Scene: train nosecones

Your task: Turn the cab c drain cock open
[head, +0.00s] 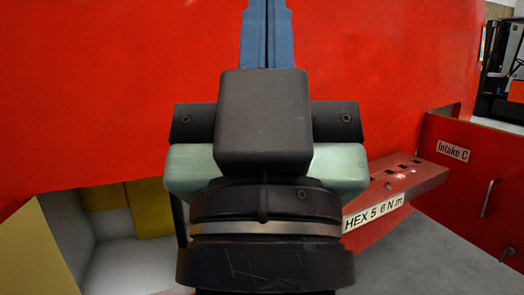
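A red bracket (415,180) labelled "HEX 5 6 N m" juts out right of my gripper. A red panel (470,195) marked "Intake C" has metal handles. An open recess with yellow parts (140,210) lies lower left. A forklift (500,65) stands far right.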

